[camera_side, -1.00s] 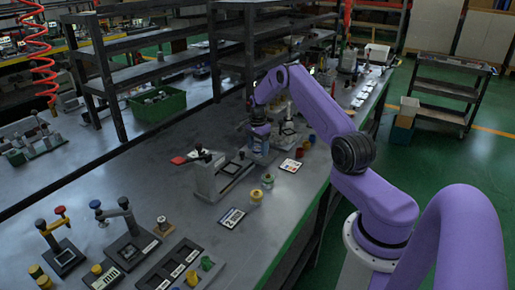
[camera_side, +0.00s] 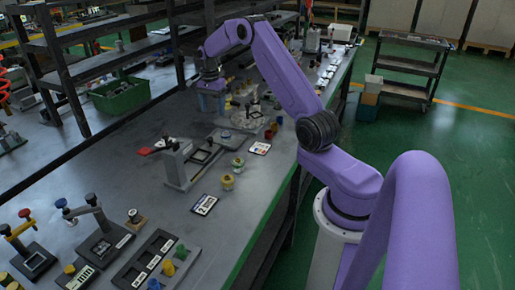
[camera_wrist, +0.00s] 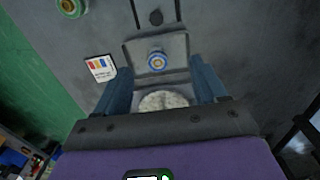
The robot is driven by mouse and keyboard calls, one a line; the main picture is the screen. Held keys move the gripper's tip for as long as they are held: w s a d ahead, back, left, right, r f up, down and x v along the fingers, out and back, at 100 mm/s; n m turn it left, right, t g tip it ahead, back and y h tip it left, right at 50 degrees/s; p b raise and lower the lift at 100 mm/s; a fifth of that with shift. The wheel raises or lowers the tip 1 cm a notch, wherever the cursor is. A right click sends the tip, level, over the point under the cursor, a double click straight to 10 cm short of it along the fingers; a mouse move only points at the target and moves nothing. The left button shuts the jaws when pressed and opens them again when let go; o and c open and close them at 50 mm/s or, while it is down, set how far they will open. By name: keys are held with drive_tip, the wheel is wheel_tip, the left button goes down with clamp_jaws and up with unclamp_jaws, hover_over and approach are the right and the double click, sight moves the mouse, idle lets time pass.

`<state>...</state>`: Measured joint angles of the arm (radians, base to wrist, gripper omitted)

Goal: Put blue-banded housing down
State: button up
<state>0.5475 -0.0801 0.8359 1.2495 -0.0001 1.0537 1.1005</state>
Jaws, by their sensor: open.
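My gripper (camera_side: 211,106) is raised above the bench in the side view, its jaws apart and empty. In the wrist view its two blue fingers (camera_wrist: 161,88) stand on either side of the picture's middle.
A red-handled clamp fixture (camera_side: 180,160) stands in front of the gripper. Yellow and green parts (camera_side: 228,182) and a printed card (camera_side: 260,148) lie nearby on the bench. Dark shelving (camera_side: 120,45) rises behind. Clear bench lies left of the fixture.

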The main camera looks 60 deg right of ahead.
drive_tip(key=a+r+n, duration=0.1)
drive_tip(key=a+n, duration=0.1)
drive_tip(key=a, duration=0.4)
drive_tip(key=s+a+r+n, duration=0.1)
drive_tip(key=a+r+n, duration=0.1)
drive_tip(key=a, duration=0.4)
drive_tip(key=s+a+r+n, duration=0.1)
drive_tip(key=a+r+n, duration=0.1)
drive_tip(key=a+n, duration=0.2)
drive_tip(key=shift+a+r, duration=0.25)
drive_tip(key=shift+a, duration=0.85)
drive_tip(key=s+a+r+n, duration=0.4)
drive_tip(key=s+a+n, duration=0.7)
drive_tip(key=s+a, duration=0.5)
drive_tip(key=s+f+n, duration=0.1)
drive_tip(key=s+n, duration=1)
drive_tip(key=s, duration=0.9)
drive_tip(key=shift+n, duration=0.3)
drive_tip(key=shift+d, duration=0.1)
